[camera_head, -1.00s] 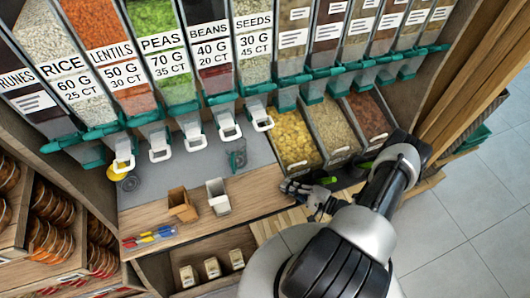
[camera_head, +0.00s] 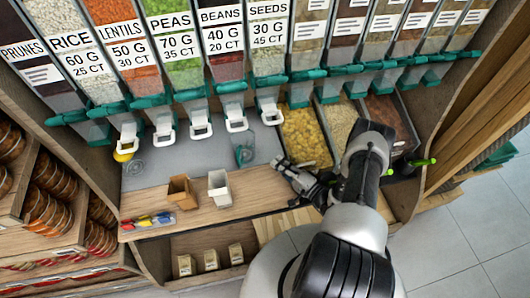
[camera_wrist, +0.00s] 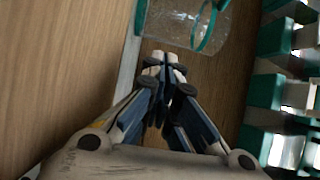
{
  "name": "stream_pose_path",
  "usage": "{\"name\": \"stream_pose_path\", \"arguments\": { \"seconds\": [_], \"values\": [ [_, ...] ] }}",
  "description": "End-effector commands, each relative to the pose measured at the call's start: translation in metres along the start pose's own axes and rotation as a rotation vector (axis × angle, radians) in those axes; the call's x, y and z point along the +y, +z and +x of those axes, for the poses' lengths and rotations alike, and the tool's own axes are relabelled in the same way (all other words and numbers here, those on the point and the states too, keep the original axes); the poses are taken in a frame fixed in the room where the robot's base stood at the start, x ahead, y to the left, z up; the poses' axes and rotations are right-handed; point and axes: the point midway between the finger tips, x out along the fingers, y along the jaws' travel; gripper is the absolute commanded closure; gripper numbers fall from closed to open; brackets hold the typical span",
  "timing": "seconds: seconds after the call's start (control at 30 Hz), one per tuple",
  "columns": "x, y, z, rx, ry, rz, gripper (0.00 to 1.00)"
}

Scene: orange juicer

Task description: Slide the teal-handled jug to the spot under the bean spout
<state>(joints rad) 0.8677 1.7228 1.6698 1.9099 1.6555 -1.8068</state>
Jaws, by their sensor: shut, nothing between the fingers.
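The clear jug with a teal handle (camera_head: 243,155) stands on the grey counter strip, below and between the bean and seed spouts. In the wrist view, the jug (camera_wrist: 172,22) is at the top, partly cut off by the frame, with its teal handle on the right. The bean spout (camera_head: 236,121) is a white loop under the BEANS dispenser (camera_head: 226,68). My gripper (camera_head: 277,161) is shut and empty, just to the right of the jug. In the wrist view, its closed fingertips (camera_wrist: 163,62) point at the jug, apparently with a small gap.
A brown box (camera_head: 181,192) and a white box (camera_head: 219,188) stand on the wooden counter front-left of the jug. A bin of yellow pieces (camera_head: 306,135) lies behind and right of my gripper.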

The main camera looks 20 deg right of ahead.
Motion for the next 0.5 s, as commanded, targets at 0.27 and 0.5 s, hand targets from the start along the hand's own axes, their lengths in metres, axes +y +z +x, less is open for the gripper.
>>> {"name": "stream_pose_path", "arguments": {
  "seconds": [0.27,0.5],
  "values": [
    [0.001,0.001,0.055,-0.004,-0.001,-0.003,1.00],
    [0.000,0.000,0.076,-0.001,0.000,-0.001,1.00]
  ]
}}
